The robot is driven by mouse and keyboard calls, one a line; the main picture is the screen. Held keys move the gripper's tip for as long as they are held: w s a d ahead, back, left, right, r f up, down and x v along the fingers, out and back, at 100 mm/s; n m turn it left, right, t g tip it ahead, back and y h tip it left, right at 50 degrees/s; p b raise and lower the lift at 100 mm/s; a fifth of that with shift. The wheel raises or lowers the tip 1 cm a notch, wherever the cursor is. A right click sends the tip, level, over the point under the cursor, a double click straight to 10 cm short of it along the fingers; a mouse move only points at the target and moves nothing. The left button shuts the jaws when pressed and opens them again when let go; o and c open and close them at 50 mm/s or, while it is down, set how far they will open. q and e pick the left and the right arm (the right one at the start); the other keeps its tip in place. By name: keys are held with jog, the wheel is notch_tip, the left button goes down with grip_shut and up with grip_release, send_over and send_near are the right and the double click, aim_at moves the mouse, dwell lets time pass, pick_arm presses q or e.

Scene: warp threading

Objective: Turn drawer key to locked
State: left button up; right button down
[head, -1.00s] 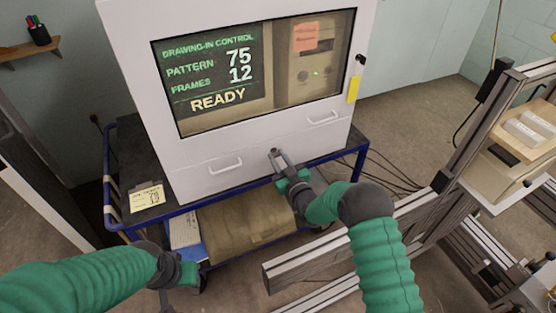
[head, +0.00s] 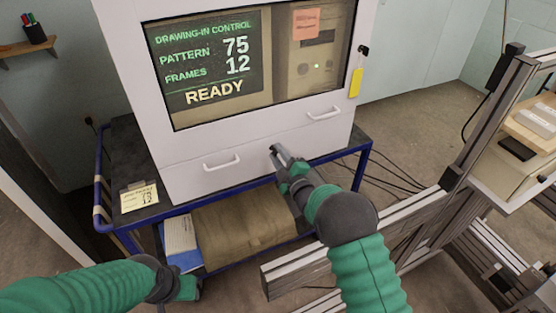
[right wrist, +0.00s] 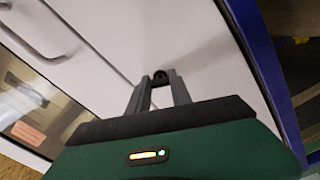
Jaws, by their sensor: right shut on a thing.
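A white cabinet with a drawer front (head: 190,182) stands on a blue-framed cart. A small dark key (head: 272,148) sits at the lock in the drawer front, right of the lower handle. My right gripper (head: 279,153) reaches up to it and is shut on the key. In the right wrist view the fingers (right wrist: 160,88) point at the drawer front, with the dark round end of the key (right wrist: 161,76) between their tips. The key's angle is too small to read. My left gripper (head: 186,290) hangs low at the left, away from the cabinet; its jaws are unclear.
The cabinet screen (head: 207,62) reads READY. Handles (head: 222,162) and (head: 323,113) stick out of the front. A yellow tag (head: 355,83) hangs at the cabinet's right edge. A metal frame (head: 475,130) stands at the right. Cables lie on the floor behind the cart.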

jog(key=n+b, duration=0.1)
jog(key=n, duration=0.1)
jog(key=n+b, duration=0.2)
jog(key=n, duration=0.1)
jog(key=shift+s+a+f, duration=0.1)
jog(key=shift+f, duration=0.1)
jog(key=shift+n, duration=0.4)
jog(key=c, duration=1.5)
grip_release()
jog(key=o, duration=0.3)
jog(key=shift+a, duration=0.1)
jog(key=shift+o, duration=0.2)
jog(key=shift+r, duration=0.1)
jog(key=v, duration=1.2)
jog(key=shift+p, duration=0.35)
